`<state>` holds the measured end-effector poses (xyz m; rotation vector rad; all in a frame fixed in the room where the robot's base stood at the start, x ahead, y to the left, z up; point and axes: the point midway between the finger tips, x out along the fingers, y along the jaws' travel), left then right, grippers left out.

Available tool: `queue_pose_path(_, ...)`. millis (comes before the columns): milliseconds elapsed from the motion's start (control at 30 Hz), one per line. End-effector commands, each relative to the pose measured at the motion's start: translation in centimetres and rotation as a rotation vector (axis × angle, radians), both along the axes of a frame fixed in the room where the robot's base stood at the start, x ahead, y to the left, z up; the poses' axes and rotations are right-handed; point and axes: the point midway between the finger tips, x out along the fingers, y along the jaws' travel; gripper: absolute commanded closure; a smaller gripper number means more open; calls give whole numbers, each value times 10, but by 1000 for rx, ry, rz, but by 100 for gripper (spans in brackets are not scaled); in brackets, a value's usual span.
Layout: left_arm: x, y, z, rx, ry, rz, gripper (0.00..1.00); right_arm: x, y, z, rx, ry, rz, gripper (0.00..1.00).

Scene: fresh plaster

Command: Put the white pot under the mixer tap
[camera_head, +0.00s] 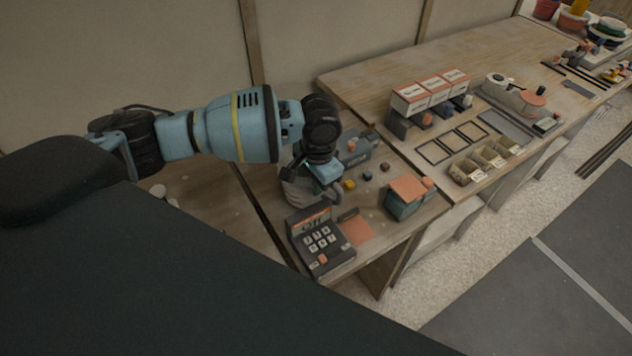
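My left gripper (325,182) points down over the near counter, at the end of the blue arm coming in from the left. I cannot make out a mixer tap. My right gripper is not in view.
A keypad device (320,243) stands at the counter's front, with an orange-topped box (407,194) to its right. Small coloured blocks lie between. The longer counter (370,78) behind holds white-and-orange boxes (430,91), black frames and small bins (482,164). Grey floor is clear at right.

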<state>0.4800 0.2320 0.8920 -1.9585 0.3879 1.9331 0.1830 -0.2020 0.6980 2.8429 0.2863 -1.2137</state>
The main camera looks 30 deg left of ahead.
Motion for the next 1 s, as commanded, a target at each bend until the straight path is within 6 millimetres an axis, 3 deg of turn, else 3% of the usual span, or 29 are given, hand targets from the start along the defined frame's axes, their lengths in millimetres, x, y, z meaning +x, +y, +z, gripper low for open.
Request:
queue_pose_path(333,1,0,-1,-1,-3,0,100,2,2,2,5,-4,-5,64)
queue_pose_path(500,1,0,-2,-1,-2,0,76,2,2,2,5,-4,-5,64)
queue_pose_path(533,1,0,-1,-1,-2,0,75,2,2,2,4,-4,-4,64)
queue_pose_path(867,1,0,2,-1,-4,0,75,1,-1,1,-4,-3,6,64)
queue_pose_path(1000,1,-1,19,-3,-6,0,75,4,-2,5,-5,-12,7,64)
